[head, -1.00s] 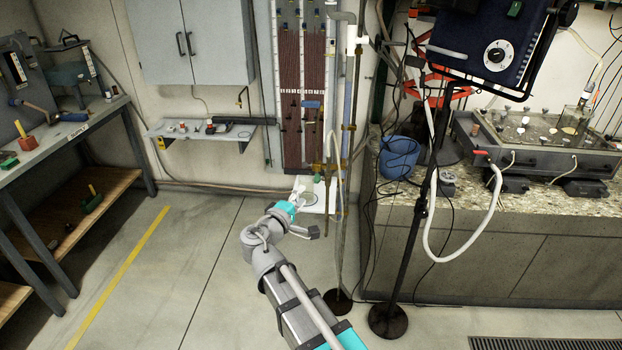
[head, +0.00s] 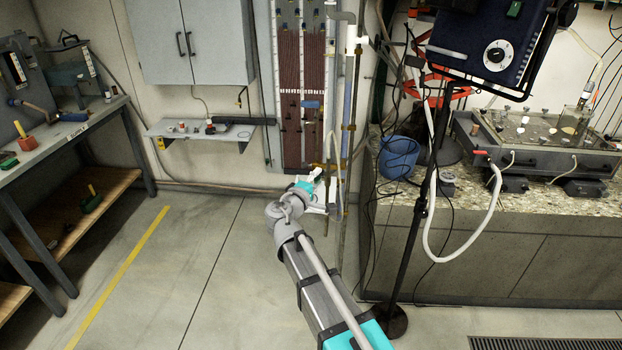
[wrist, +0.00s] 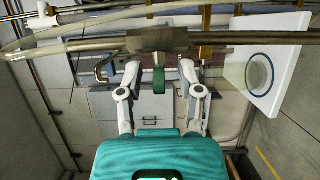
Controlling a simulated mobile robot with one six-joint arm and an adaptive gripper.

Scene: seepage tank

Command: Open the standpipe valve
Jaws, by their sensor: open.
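The standpipe runs across the top of the wrist view (wrist: 80,46) as a pale tube with a brass-coloured valve body (wrist: 158,39) on it. A green valve handle (wrist: 159,80) projects from that body toward me. My gripper (wrist: 160,66) is open, one finger on each side of the handle, with no clear contact visible. In the head view my gripper (head: 313,181) is at the foot of the brown tube panel (head: 302,95), beside the upright pipes. The handle is not clear there.
A white plate with a dark ring (wrist: 260,72) lies right of the fingers in the wrist view. A thin black stand (head: 415,220), a white hose (head: 431,225) and the stone-topped bench (head: 480,207) are to the right. The floor at left is clear.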

